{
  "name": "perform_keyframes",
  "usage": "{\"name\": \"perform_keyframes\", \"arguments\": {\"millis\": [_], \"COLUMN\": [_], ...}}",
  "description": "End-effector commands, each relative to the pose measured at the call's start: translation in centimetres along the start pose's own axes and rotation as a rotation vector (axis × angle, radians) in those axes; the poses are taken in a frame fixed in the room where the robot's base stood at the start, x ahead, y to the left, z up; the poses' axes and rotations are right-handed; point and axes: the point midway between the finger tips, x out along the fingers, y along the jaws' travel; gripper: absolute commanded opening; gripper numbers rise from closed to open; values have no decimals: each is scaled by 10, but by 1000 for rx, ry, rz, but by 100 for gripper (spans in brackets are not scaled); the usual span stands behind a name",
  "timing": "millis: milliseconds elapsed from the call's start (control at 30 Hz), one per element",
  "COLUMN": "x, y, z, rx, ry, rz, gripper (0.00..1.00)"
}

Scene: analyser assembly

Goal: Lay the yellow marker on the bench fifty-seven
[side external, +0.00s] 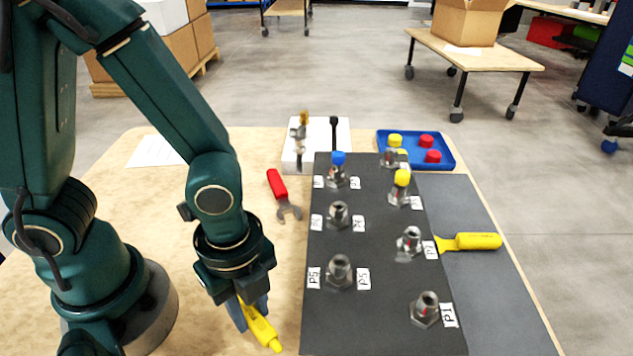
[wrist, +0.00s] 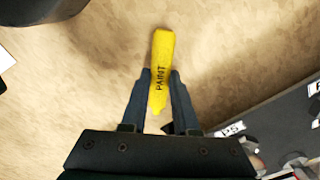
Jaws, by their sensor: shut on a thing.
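The yellow marker (side external: 261,330), with "PAINT" printed on it, is between the fingers of my gripper (side external: 249,313). In the wrist view the marker (wrist: 162,65) points away from my gripper (wrist: 159,100), and both fingers press on its sides near one end. My gripper is shut on it. The marker looks tilted in the side view, at or just above the wooden bench (side external: 210,335), left of the dark panel. I cannot tell whether it touches the bench. The bench also shows bare around the marker in the wrist view (wrist: 90,75).
The dark panel (side external: 375,290) with several metal fittings and labels stands to the right. A red-handled wrench (side external: 278,187) lies behind my gripper. A yellow-handled tool (side external: 472,241), a blue tray (side external: 452,160) and a white stand (side external: 318,162) are farther off. Bare bench lies left of the panel.

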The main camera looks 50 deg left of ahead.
Motion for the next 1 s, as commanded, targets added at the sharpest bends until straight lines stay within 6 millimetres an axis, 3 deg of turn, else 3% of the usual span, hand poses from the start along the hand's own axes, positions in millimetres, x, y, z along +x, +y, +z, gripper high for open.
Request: {"name": "perform_keyframes", "arguments": {"millis": [133,167,233,267,667,1000], "x": [3,4,3,3,-2,-37], "y": [0,0,0,0,-1,-1], "z": [0,0,0,0,0,-1], "rx": [0,0,0,0,0,0], "ry": [-2,-1,-1,-1,2,3], "rz": [3,2,1,1,-3,-5], "gripper": [0,32,59,63,63,63]}}
